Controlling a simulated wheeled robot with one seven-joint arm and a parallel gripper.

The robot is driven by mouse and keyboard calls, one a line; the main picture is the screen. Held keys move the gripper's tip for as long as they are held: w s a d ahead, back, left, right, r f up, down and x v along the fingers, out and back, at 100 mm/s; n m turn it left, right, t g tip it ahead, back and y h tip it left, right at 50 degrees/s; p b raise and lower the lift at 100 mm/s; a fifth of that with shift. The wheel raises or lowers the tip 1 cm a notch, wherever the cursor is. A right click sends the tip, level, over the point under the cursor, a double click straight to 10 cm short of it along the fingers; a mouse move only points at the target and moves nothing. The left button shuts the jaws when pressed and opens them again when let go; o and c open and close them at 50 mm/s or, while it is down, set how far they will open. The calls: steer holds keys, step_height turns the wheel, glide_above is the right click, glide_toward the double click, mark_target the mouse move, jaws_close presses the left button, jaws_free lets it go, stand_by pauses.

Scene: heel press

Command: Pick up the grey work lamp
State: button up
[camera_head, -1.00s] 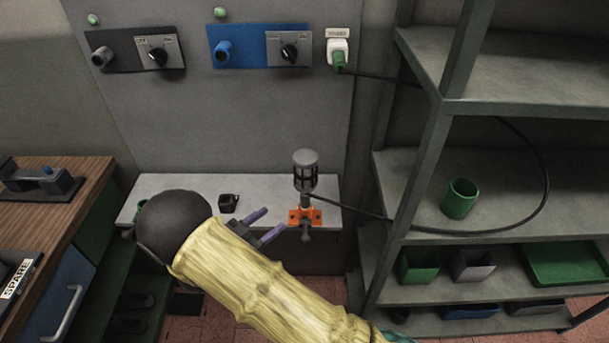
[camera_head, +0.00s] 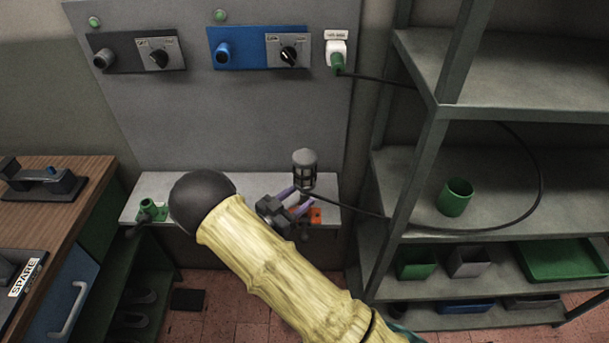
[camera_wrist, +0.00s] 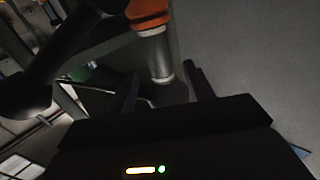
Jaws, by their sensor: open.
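The grey work lamp (camera_head: 304,168) stands upright over the small grey bench, with a caged, domed head. An orange clamp (camera_head: 316,215) shows below it at the bench's front edge, partly hidden by my gripper. My gripper (camera_head: 297,200) is open, its purple fingers just below the lamp head, close to the stem. In the dim wrist view, the orange clamp (camera_wrist: 148,12) and a silvery cylinder (camera_wrist: 158,55) show at top centre, the cylinder reaching toward the gap between my dark fingers (camera_wrist: 165,88). I cannot tell whether the fingers touch the lamp.
A black cable runs from the lamp past the shelf upright and loops up to a green plug (camera_head: 339,62) in a white socket (camera_head: 336,47). Grey shelves (camera_head: 500,220) with a green cup (camera_head: 455,197) stand right. A green fitting (camera_head: 151,209) sits at the bench's left end.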

mark_target(301, 194)
steer(key=p+x, duration=0.1)
steer(key=x, duration=0.3)
steer(key=shift+w+d+r+p, duration=0.1)
steer(key=shift+w+r+p, duration=0.1)
steer(key=shift+p, duration=0.15)
steer(key=shift+w+d+f, duration=0.1)
steer(key=shift+w+d, duration=0.2)
steer(key=shift+d, duration=0.05)
jaws_close()
